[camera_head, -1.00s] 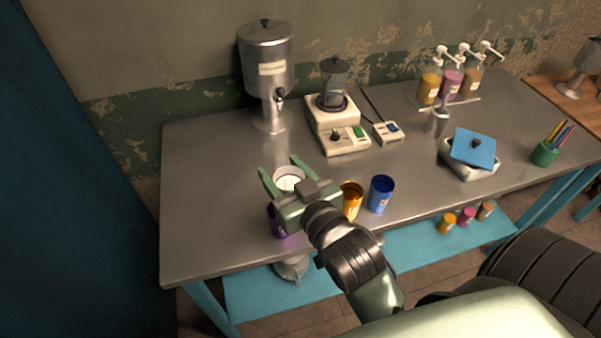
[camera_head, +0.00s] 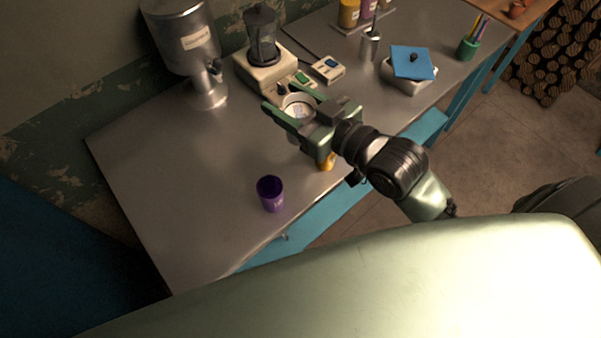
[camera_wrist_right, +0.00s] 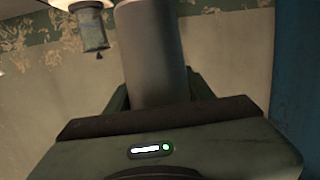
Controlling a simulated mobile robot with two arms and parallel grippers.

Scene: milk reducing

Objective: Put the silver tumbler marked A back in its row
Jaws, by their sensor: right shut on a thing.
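My right gripper (camera_head: 287,98) is shut on a silver tumbler (camera_head: 299,103), held upright with its open rim up. The tumbler's plain grey side fills the middle of the right wrist view (camera_wrist_right: 153,50); no letter A can be read. A purple tumbler (camera_head: 271,196) stands on the table to the front left of the gripper. An orange tumbler (camera_head: 327,163) shows partly below the gripper, which hides its upper part. The blue tumbler is hidden now. My left gripper is not in view.
A metal dispenser (camera_head: 196,50) stands at the back left of the grey table (camera_head: 190,160). A blender (camera_head: 262,45) and a small switch box (camera_head: 328,69) stand behind the gripper. A white box with a blue lid (camera_head: 412,62) is to the right. The table's left part is clear.

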